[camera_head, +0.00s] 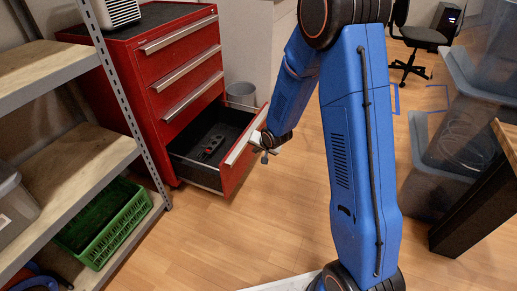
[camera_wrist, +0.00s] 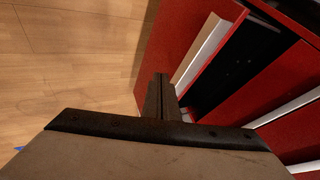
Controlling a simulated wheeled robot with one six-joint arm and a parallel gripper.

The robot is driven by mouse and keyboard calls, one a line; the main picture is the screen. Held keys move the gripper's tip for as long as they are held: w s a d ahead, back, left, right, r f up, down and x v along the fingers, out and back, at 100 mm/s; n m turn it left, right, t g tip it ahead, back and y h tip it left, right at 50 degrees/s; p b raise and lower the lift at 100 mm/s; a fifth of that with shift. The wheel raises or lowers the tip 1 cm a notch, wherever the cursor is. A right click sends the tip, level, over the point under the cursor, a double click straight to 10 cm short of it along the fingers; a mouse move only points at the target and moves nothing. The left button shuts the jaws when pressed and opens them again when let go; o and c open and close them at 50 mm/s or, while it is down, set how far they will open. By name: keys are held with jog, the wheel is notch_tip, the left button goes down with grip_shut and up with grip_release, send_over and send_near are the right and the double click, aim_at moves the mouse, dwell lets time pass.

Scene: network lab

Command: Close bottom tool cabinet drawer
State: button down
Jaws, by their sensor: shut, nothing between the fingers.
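The red tool cabinet (camera_head: 143,75) stands at the left-centre of the head view. I cannot tell whether the fingers touch the front.
A metal shelf rack (camera_head: 75,140) with a green crate (camera_head: 105,222) stands at the left. A grey bin (camera_head: 241,94) is behind the drawer. Stacked clear bins (camera_head: 455,140) and a dark chair (camera_head: 418,37) are at the right. The wooden floor in front of the drawer is clear.

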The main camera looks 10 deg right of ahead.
jog(key=w+a+f, duration=0.3)
jog(key=w, duration=0.1)
jog(key=shift+w+a, duration=0.3)
jog(key=shift+a, duration=0.1)
jog(key=shift+a, duration=0.15)
